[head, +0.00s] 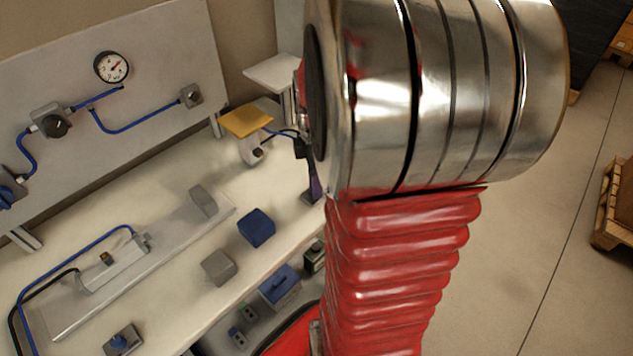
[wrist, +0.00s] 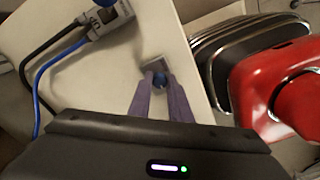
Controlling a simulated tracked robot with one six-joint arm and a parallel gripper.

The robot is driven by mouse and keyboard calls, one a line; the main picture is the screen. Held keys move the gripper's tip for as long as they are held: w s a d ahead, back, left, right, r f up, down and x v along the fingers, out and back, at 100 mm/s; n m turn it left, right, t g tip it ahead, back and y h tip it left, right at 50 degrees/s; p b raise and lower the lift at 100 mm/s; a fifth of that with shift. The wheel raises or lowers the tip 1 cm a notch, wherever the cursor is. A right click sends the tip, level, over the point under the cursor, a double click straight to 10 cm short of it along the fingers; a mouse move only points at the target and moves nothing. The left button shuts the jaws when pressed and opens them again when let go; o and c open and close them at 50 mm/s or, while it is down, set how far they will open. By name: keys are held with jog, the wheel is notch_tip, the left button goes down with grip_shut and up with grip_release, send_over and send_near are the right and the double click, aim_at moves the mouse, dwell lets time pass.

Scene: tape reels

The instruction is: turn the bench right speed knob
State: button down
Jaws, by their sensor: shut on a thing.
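The speed knob (wrist: 159,80) is small, round and blue. It sits on a grey plate (wrist: 154,65) near the bench edge in the wrist view. My gripper (wrist: 161,84) has its two purple fingers shut on the knob, one on each side. In the head view a purple finger of my gripper (head: 316,184) stands over a small grey plate at the right part of the bench, partly behind my arm; the knob itself is hidden there. Another blue knob (head: 119,342) on a grey plate is at the front left of the bench.
A yellow-topped fixture (head: 247,121) stands close behind my gripper. A cabled grey device (wrist: 107,18) is near the knob in the wrist view. A blue block (head: 256,228) and a grey block (head: 218,267) lie on the bench. A gauge panel (head: 150,70) stands behind.

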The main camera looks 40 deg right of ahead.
dwell(0.3)
jog(key=c, duration=1.6)
grip_release()
jog(key=shift+c, duration=0.2)
notch_tip(320, 180, up, 14)
jog(key=shift+f, duration=0.15)
